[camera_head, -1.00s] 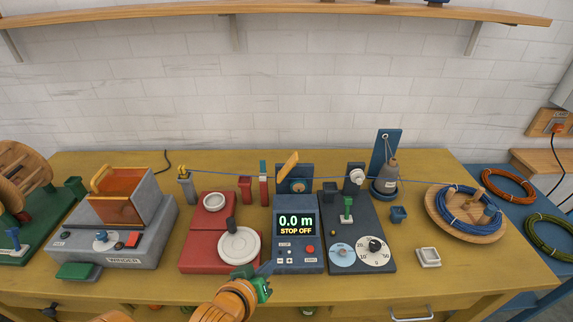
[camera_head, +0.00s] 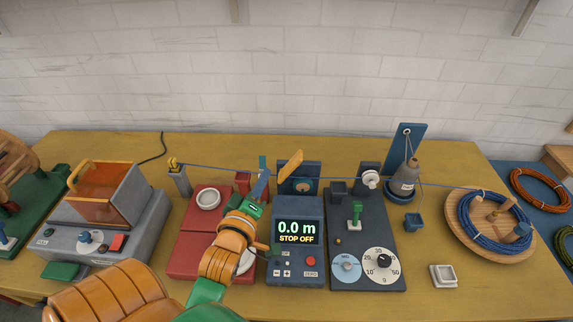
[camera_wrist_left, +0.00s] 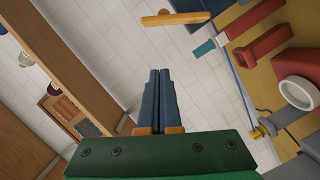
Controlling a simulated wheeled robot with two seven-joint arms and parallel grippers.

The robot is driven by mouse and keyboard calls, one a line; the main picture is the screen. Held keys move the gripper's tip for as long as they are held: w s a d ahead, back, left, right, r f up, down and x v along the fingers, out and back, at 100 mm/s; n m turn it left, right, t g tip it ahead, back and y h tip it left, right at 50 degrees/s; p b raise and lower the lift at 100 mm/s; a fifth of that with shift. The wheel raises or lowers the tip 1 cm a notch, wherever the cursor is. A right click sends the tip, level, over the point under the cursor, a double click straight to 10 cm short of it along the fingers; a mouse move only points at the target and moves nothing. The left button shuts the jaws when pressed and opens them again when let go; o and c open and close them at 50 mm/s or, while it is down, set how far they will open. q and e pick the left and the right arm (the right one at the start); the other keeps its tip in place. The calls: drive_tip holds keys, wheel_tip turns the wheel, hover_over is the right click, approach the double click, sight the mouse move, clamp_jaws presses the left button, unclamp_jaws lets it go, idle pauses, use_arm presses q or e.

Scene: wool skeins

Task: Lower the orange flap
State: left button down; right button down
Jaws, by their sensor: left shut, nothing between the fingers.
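The orange flap (camera_head: 291,165) is a flat bar tilted up over the dark blue block of the meter unit; its upper end points up and right. It also shows in the wrist view (camera_wrist_left: 174,18), beyond the fingertips and apart from them. My left gripper (camera_head: 264,176) is shut and empty, its blue fingers pointing up and away, just left of the flap and in front of the red post with a teal top. The wrist view shows the two fingers (camera_wrist_left: 160,74) pressed together. My right gripper is not in view.
The meter unit (camera_head: 297,262) reads "0.0 m STOP OFF". A blue yarn line runs behind at flap height, from the grey post (camera_head: 180,182) to the cone weight (camera_head: 404,180). The red base with a white wheel lies under my left arm. A dial panel (camera_head: 345,215) stands right.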

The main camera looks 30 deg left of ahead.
sight(290, 167)
use_arm(q)
drive_tip(key=w+f, duration=0.3)
drive_tip(key=w, duration=0.5)
drive_tip(key=shift+w+d+p, duration=0.2)
drive_tip(key=shift+d+p, duration=0.2)
drive_tip(key=shift+a, duration=0.1)
drive_tip(key=shift+w, duration=0.1)
